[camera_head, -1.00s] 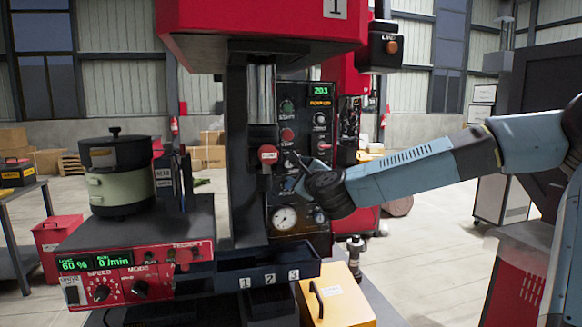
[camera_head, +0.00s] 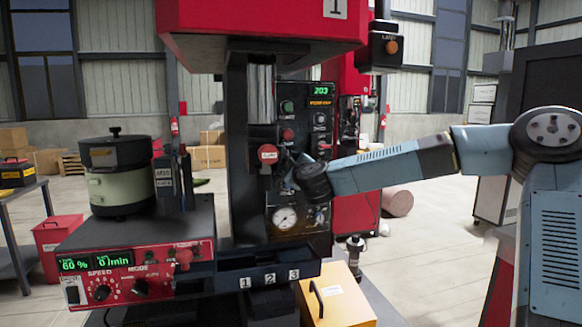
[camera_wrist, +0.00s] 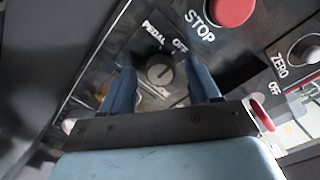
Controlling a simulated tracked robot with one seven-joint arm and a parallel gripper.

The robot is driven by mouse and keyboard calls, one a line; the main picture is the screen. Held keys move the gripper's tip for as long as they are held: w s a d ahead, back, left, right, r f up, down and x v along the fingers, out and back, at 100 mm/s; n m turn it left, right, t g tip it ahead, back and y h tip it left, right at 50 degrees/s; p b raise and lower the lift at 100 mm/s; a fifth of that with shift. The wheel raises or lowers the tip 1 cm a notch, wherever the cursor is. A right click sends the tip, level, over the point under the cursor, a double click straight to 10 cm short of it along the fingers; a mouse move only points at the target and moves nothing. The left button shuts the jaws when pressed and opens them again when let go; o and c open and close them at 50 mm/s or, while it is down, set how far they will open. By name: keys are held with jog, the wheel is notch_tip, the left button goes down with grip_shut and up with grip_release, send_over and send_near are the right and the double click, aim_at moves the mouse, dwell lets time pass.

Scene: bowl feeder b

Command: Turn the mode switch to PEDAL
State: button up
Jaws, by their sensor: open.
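The mode switch (camera_wrist: 160,72) is a round dark knob on the black press panel. In the wrist view it has the white label PEDAL at its upper left and OFF at its upper right. I cannot clearly tell where its pointer stands. My gripper (camera_wrist: 160,66) is open, with one blue finger on each side of the knob; whether they touch it is unclear. In the head view my gripper (camera_head: 287,184) is at the panel's left part, below the red STOP button, and my wrist hides the knob.
The red STOP button (camera_wrist: 231,11) is above and right of the switch. The ZERO knob (camera_wrist: 306,50) is further right. A pressure gauge (camera_head: 285,218) sits below my gripper. The press column (camera_head: 243,160) is close on the left. The feeder (camera_head: 140,262) has its own MODE knob.

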jog(key=shift+c, duration=0.2)
jog(key=c, duration=0.9)
jog(key=shift+d, duration=0.15)
jog(key=shift+c, duration=0.5)
jog(key=n, duration=0.5)
jog(key=shift+s+a, duration=0.1)
jog(key=shift+a, duration=0.15)
jog(key=shift+f+n, duration=0.1)
jog(key=shift+n, duration=1.8)
jog(key=shift+f, duration=0.1)
